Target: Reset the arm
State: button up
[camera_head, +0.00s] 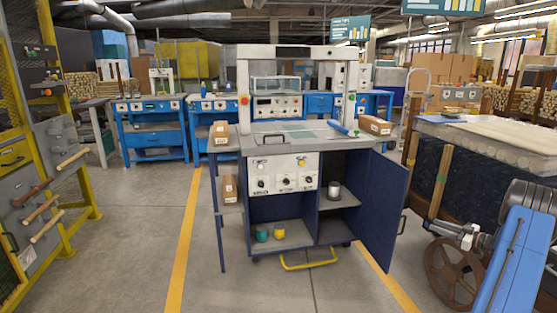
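My arm comes in at the lower right, with a blue link and a dark, rounded joint. My gripper (436,228) appears at the arm's left end, small and grey, pointing left. Its fingers are too small to tell whether they are open or shut, and I see nothing clearly held. It is right of the workstation, apart from its open door, and shows in front of the right-hand bench. A brown spoked wheel (453,276) shows just below it; whether they touch I cannot tell.
A blue workstation (283,160) with a control panel stands in the middle, its dark blue door (382,212) open to the right. A long bench (480,127) is at the right and a yellow rack (67,105) at the left. The left foreground floor is clear.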

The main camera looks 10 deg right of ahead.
jog(key=w+a+r+m+h, duration=0.1)
jog(key=w+a+r+h, duration=0.4)
jog(key=r, duration=0.6)
jog(key=w+a+r+m+h, duration=0.1)
jog(key=w+a+r+h, duration=0.1)
jog(key=w+a+r, duration=0.65)
jog(key=s+a+r+m+g+h, duration=0.1)
jog(key=s+a+r+m+h, duration=0.35)
jog(key=s+a+r, duration=0.75)
jog(key=s+a+m+g, duration=0.2)
jog(key=s+a+g, duration=0.2)
jog(key=s+a, duration=1.35)
jog(key=s+a+f+g+y, duration=0.1)
jog(key=s+a+f, duration=0.2)
jog(key=s, duration=0.6)
jog(key=s+a+f+n+g+y, duration=0.1)
jog(key=s+a+f, duration=0.3)
jog(key=s+a, duration=0.4)
jog(key=s+a+f+g+y, duration=0.2)
jog(key=s+a+f+g, duration=0.1)
jog(key=s, duration=0.9)
jog(key=shift+a+f, duration=0.6)
jog(key=shift+a, duration=0.6)
jog(key=shift+a, duration=0.15)
